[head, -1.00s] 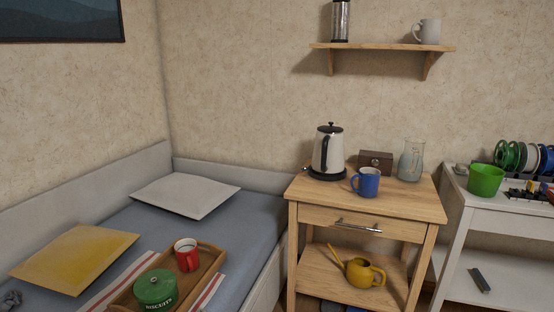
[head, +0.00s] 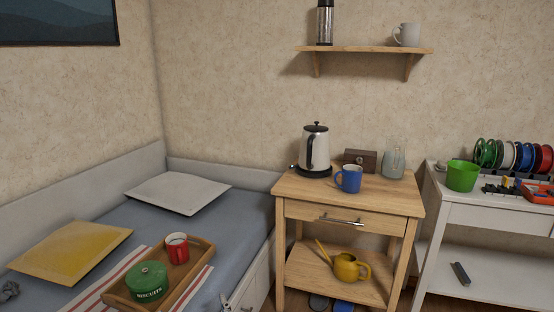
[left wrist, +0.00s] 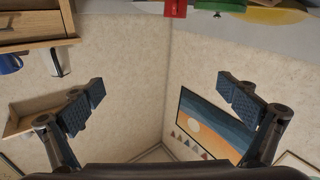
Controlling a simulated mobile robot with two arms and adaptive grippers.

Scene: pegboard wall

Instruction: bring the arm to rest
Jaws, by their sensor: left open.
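My left gripper (left wrist: 162,90) shows only in the left wrist view, with its two dark padded fingers spread wide apart. Nothing is between them; behind them are the bare beige wall and its corner. That view looks upside down, with the furniture along its top edge. Neither arm shows in the head view, and my right gripper is in no view.
A wooden cart (head: 383,200) bears a kettle (head: 316,150) and a blue mug (head: 349,179). A bed left of it holds a tray (head: 205,262) with a red mug (head: 177,248) and green tin (head: 147,281). A wall shelf (head: 365,50) hangs above; a white table (head: 485,215) stands right.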

